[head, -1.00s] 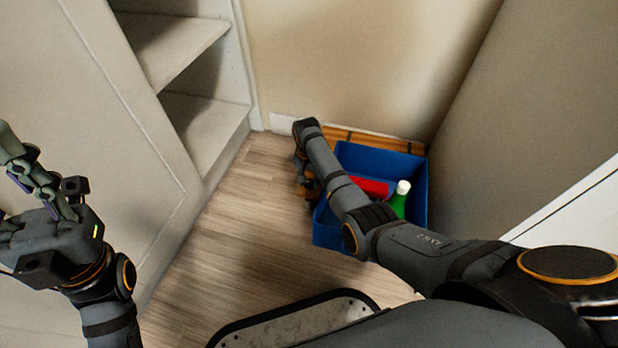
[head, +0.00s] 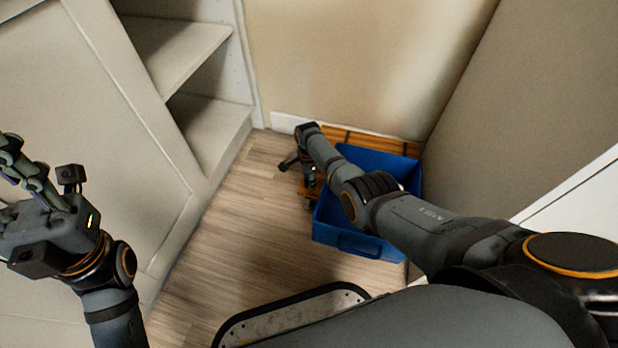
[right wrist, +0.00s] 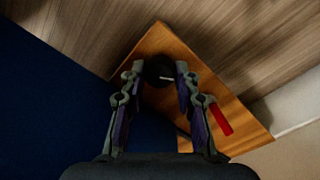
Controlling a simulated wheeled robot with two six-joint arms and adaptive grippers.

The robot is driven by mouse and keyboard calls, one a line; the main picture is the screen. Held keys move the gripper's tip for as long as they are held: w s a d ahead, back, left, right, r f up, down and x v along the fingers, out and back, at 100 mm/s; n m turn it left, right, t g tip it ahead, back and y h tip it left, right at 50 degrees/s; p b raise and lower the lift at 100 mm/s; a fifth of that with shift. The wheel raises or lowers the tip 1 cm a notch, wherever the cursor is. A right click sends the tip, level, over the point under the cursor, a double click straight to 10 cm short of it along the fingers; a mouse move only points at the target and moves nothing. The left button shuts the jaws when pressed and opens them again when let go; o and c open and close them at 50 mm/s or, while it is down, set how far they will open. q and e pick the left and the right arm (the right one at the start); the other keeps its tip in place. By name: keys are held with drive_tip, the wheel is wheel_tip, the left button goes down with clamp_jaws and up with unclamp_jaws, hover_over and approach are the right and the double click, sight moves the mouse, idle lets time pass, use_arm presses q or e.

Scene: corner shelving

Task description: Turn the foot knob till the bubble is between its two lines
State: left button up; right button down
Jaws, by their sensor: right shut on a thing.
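A black round foot knob (right wrist: 158,68) with a short pale mark sits at the corner of a wooden board (right wrist: 225,85) in the right wrist view. My right gripper (right wrist: 160,74) is shut on the knob, one finger on each side. In the head view my right gripper (head: 302,168) is low by the board (head: 372,141), and the knob cannot be made out there. A red strip (right wrist: 220,119) lies on the board; I cannot tell whether it is the level, and no bubble or lines can be read. My left gripper (head: 30,205) is raised at the left edge, partly cut off.
A blue bin (head: 350,243) stands right beside the board, close to my right forearm. Pale shelves (head: 178,50) stand at the left and walls close the corner behind. The wooden floor (head: 225,235) left of the bin is clear.

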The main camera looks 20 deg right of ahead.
drive_tip(key=m, duration=0.5)
drive_tip(key=shift+d+m+p, duration=0.1)
drive_tip(key=shift+m+p, duration=0.2)
drive_tip(key=shift+m, duration=0.1)
idle(0.4)
drive_tip(key=c, duration=1)
unclamp_jaws()
drive_tip(key=shift+r, duration=0.1)
drive_tip(key=shift+r, duration=0.35)
wheel_tip(320, 180, up, 11)
drive_tip(key=shift+w+r, duration=0.1)
drive_tip(key=shift+w, duration=0.05)
